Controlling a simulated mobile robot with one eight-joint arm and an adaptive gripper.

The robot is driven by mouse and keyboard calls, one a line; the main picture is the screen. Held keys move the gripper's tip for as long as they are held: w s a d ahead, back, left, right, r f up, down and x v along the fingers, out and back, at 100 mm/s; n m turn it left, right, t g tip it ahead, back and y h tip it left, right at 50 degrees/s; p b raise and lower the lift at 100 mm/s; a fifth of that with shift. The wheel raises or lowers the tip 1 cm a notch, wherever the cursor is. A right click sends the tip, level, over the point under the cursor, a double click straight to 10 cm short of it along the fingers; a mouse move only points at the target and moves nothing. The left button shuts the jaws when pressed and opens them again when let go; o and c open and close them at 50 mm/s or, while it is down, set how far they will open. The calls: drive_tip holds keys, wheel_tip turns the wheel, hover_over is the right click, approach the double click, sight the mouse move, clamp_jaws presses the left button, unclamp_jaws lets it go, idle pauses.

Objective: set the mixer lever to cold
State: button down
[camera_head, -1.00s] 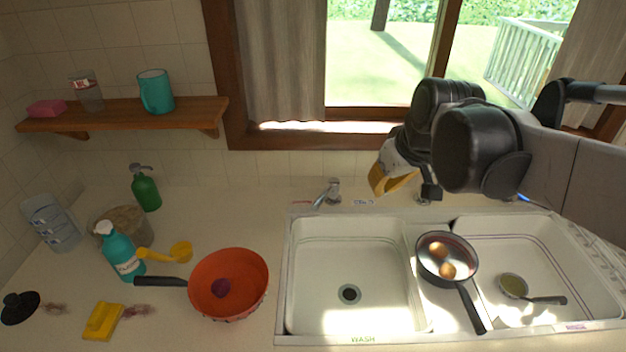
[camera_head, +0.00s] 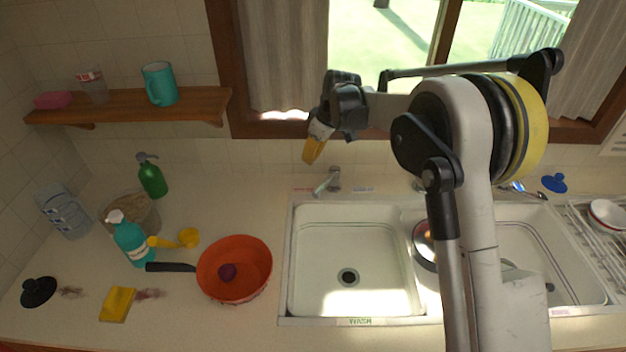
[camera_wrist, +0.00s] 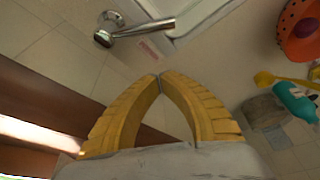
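The metal mixer tap (camera_head: 328,183) stands on the back rim of the left sink basin, with its lever pointing forward and to the left. A small reddish label (camera_head: 302,189) lies left of it and a small blue label (camera_head: 363,190) right of it. The tap also shows at the top of the wrist view (camera_wrist: 135,30), with a reddish label (camera_wrist: 150,48) near it. My gripper (camera_head: 309,160) is above and slightly left of the tap, apart from it. In the wrist view its yellow fingers (camera_wrist: 160,77) meet at the tips with nothing between them.
The left basin (camera_head: 315,285) is empty. An orange pan (camera_head: 235,285) with a dark purple item stands left of it. A green soap bottle (camera_head: 152,180) and a teal bottle (camera_head: 130,240) stand further left. My arm hides much of the right basin. A wooden shelf (camera_head: 200,107) hangs upper left.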

sight(327, 182)
drive_tip(key=shift+f, duration=0.1)
drive_tip(key=b+x, duration=0.2)
drive_tip(key=x, duration=0.8)
drive_tip(key=shift+f, duration=0.15)
drive_tip(key=d, duration=0.1)
drive_tip(key=s+d, duration=0.1)
drive_tip(key=d+b, duration=0.1)
drive_tip(key=shift+s+d+r, duration=0.1)
drive_tip(key=shift+s+r, duration=0.15)
drive_tip(key=shift+s, duration=0.05)
drive_tip(key=shift+s+d, duration=0.1)
drive_tip(key=shift+d, duration=0.1)
